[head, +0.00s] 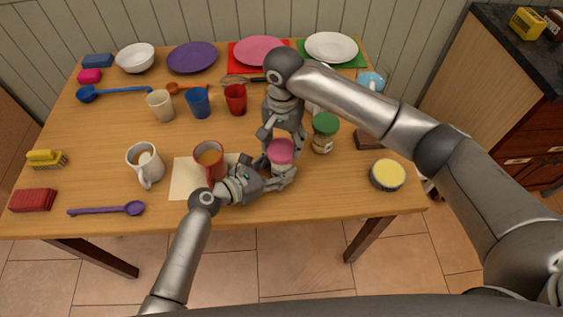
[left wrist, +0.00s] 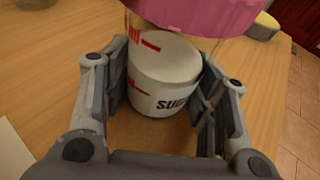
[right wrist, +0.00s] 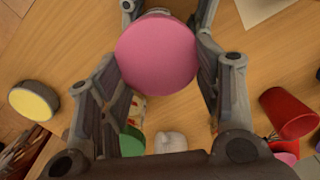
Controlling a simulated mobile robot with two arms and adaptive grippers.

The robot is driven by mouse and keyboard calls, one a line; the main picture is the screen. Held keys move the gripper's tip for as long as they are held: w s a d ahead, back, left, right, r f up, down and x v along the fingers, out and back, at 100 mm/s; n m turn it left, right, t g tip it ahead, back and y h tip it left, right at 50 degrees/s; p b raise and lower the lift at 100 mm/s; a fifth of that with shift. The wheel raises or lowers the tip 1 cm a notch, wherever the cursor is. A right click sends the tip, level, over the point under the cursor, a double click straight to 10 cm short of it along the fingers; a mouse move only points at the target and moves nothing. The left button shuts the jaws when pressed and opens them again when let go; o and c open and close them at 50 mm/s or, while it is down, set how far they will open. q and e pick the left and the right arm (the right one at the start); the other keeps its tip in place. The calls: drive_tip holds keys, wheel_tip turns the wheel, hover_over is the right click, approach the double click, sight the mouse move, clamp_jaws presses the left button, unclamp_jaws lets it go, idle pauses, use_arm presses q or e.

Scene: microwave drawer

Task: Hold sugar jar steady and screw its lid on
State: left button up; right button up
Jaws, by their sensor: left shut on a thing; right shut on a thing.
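The sugar jar (left wrist: 165,82) is a clear jar with a white label reading "SU…" and stands upright on the table. Its pink lid (head: 281,151) sits on top, and I cannot tell how tightly it is seated. My left gripper (head: 280,179) is shut on the jar body from the left, low near the table; it also shows in the left wrist view (left wrist: 165,90). My right gripper (head: 280,143) comes from above with its fingers on both sides of the lid, shut on it. In the right wrist view the round lid (right wrist: 157,54) fills the space between the fingers.
A green-lidded jar (head: 325,133) stands close on the right. A yellow-topped round tin (head: 387,175) is near the right edge. A red mug (head: 209,160) on a pale napkin (head: 186,179) is close left of my left gripper. A white mug (head: 146,164) stands farther left.

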drive_tip(key=m, duration=0.8)
drive_tip(key=shift+a, duration=0.15)
drive_tip(key=m, duration=0.5)
drive_tip(key=shift+w+r, duration=0.1)
drive_tip(key=m, duration=0.5)
drive_tip(key=shift+w+d, duration=0.15)
drive_tip(key=shift+d, duration=0.05)
drive_tip(key=shift+o, duration=0.2)
drive_tip(key=o, duration=1)
